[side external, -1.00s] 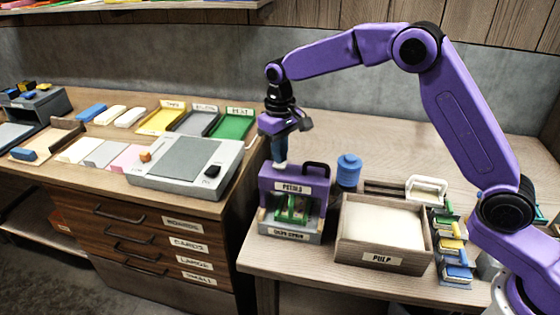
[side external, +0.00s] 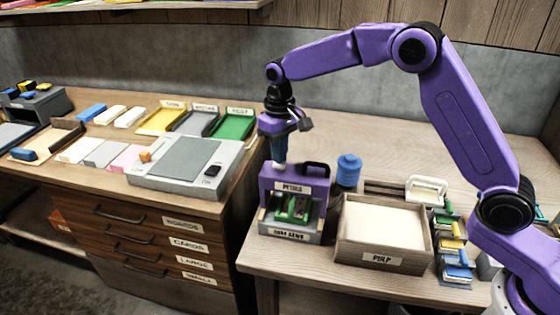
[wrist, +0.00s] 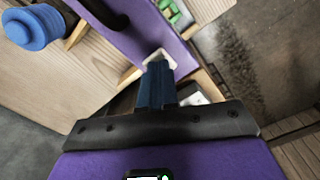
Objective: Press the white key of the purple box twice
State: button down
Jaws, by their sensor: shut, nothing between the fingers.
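My gripper (side external: 280,163) is shut and empty, pointing down at the left part of the box top. In the wrist view the white key (wrist: 159,56) shows at the tips of my blue fingers (wrist: 156,66), which partly cover it. The tips are at or very close to the key; I cannot tell whether it is pressed down.
A wooden pulp tray (side external: 384,258) stands right of the box, and a blue round container (side external: 348,170) behind it. A grey device (side external: 185,165) sits on the drawer cabinet to the left. The table behind the blue container is mostly clear.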

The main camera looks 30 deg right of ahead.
dwell(0.5)
jog(key=shift+r, duration=2.95)
jog(key=shift+s+r, duration=0.1)
jog(key=shift+s, duration=0.1)
jog(key=s+d+r+n, duration=0.2)
jog(key=s+n, duration=0.3)
jog(key=s, duration=1.4)
jog(key=s+d+f+n, duration=0.2)
jog(key=s+d, duration=0.3)
jog(key=s, duration=0.5)
jog(key=s+d+f+n, duration=0.2)
jog(key=s+d, duration=0.4)
jog(key=s, duration=0.3)
jog(key=shift+s+d+f+n, duration=0.25)
jog(key=shift+s+f+n, duration=0.05)
jog(key=shift+s+f, duration=0.1)
